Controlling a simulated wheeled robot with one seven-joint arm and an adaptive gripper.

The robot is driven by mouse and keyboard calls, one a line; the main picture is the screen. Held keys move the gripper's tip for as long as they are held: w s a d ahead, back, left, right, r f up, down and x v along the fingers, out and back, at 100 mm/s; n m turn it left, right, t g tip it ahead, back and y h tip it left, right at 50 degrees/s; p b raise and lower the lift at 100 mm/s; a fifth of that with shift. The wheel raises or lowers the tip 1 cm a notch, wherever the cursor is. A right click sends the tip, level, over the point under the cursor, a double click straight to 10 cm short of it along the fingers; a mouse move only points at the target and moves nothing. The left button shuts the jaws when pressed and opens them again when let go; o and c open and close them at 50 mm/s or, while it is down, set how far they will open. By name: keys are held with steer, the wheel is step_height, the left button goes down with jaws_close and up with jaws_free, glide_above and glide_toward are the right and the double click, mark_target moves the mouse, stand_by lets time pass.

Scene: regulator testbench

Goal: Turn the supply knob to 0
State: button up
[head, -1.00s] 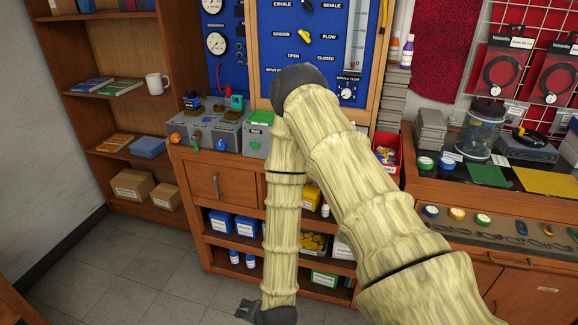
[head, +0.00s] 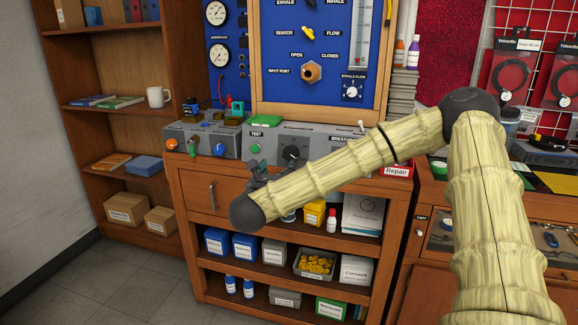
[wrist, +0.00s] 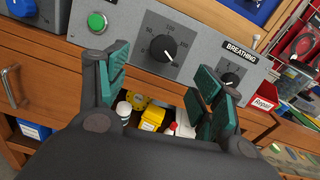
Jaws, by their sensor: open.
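A black round knob (wrist: 162,48) with a pale pointer sits on a dark scale plate on the grey bench panel (wrist: 125,20). In the wrist view its pointer slants toward the lower right. It also shows in the head view (head: 292,153). I cannot read a supply label on it. My gripper (wrist: 163,72) is open and empty, its teal pads to either side of and short of this knob, apart from it. A second black knob (wrist: 229,80), below the BREATHING label, is partly covered by the right finger. In the head view my gripper (head: 265,172) is small and dark.
A green button (wrist: 97,22) is left of the knob. Below is an open shelf with boxes (head: 245,247) and bottles. A red Repair bin (head: 397,170) is at right.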

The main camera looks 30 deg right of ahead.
mark_target(290, 154)
steer(key=shift+m, duration=0.3)
steer(key=x, duration=1.1)
steer(key=shift+s+d+r, duration=0.15)
steer(key=shift+r, duration=0.05)
steer(key=c, duration=1)
